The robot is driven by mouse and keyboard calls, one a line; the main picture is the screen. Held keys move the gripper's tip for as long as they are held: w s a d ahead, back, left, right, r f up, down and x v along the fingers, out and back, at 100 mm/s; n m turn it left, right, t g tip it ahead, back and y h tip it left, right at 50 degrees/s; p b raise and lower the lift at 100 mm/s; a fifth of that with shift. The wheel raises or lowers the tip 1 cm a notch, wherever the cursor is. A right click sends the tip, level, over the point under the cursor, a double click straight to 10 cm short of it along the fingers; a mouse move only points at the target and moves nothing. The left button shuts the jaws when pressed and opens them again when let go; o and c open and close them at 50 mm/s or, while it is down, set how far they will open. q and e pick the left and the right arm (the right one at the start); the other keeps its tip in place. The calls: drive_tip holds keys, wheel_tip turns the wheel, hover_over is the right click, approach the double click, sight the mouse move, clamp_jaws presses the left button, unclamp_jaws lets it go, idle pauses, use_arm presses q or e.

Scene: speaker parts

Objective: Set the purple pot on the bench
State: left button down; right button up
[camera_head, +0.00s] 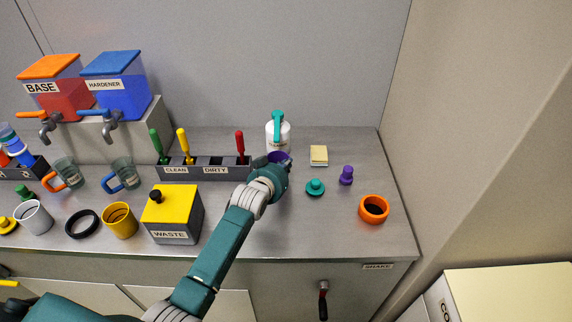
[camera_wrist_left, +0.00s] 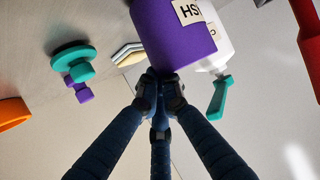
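The purple pot (camera_head: 279,156) is near the back of the bench (camera_head: 335,225), just in front of the white bottle, and mostly hidden behind my left gripper (camera_head: 281,172) in the head view. In the left wrist view, the purple pot (camera_wrist_left: 178,38) fills the top middle, with a white label partly cut off. My left gripper's fingertips (camera_wrist_left: 160,88) are close together at the pot's edge and look closed on it. I cannot tell whether the pot touches the bench. My right gripper is out of view.
A white bottle (camera_head: 285,137) with a teal handle stands behind the pot. A teal knob (camera_head: 315,187), purple knob (camera_head: 346,175), sponge (camera_head: 319,155) and orange ring (camera_head: 374,210) lie to the right. The tool rack (camera_head: 215,172) and waste box (camera_head: 172,222) are left. The front right bench is clear.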

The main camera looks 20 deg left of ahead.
use_arm(q)
drive_tip(key=shift+f, duration=0.3)
drive_tip(key=c, duration=1.9)
unclamp_jaws()
drive_tip(key=shift+o, duration=0.2)
drive_tip(key=shift+s, duration=0.2)
drive_tip(key=v, duration=1.1)
drive_tip(key=shift+s+r, duration=0.2)
drive_tip(key=shift+s, duration=0.1)
